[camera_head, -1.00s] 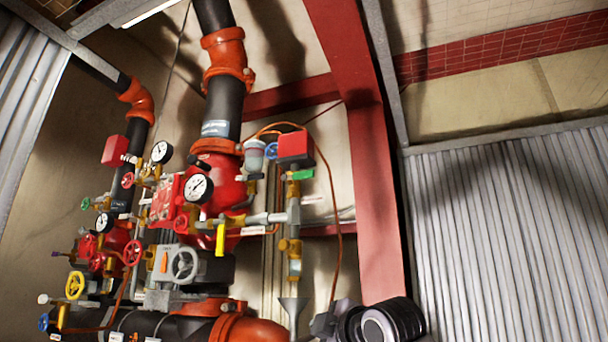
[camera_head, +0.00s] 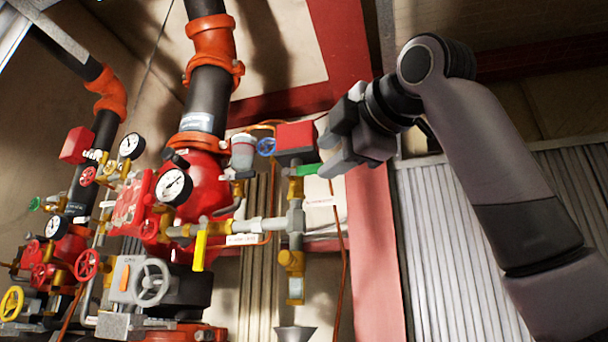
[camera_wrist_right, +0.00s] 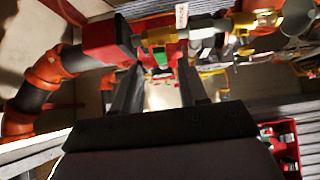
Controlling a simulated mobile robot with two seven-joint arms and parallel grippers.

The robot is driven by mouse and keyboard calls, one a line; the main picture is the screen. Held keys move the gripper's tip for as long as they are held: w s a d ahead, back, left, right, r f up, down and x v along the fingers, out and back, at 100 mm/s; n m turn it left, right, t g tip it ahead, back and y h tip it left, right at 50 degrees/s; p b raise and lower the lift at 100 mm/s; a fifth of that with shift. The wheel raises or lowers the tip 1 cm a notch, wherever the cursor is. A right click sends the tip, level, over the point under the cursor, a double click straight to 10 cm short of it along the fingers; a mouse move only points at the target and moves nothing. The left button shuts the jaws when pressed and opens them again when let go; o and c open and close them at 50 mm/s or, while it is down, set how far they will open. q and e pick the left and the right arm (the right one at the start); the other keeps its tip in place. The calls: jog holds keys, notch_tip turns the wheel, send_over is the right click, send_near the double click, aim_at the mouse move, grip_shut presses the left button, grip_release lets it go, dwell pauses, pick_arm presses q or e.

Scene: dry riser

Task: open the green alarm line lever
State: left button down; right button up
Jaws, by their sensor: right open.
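The green alarm line lever (camera_head: 307,170) sticks out to the right from a brass valve on the vertical pipe, just below a red box. My right gripper (camera_head: 332,158) is at the right end of the lever, its fingers pointing left toward it. In the right wrist view, the two dark fingers stand apart, and the green lever (camera_wrist_right: 160,57) shows between and beyond their tips. The right gripper (camera_wrist_right: 158,72) is open and holds nothing. Whether a finger touches the lever I cannot tell. My left gripper is not in view.
The red box (camera_head: 295,142) sits close above the lever. A yellow lever (camera_head: 199,251), gauges (camera_head: 174,186) and handwheels (camera_head: 150,283) crowd the left. A red steel column (camera_head: 372,255) stands behind my right gripper. Corrugated metal wall (camera_head: 445,230) is at the right.

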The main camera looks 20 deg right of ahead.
aim_at(314, 168)
jog(key=w+p, duration=0.1)
jog(key=w, duration=0.1)
jog(key=w+a+p, duration=0.1)
jog(key=w, duration=0.2)
jog(key=shift+w+a, duration=0.1)
jog(key=shift+w, duration=0.5)
jog(key=shift+f, duration=0.1)
grip_shut()
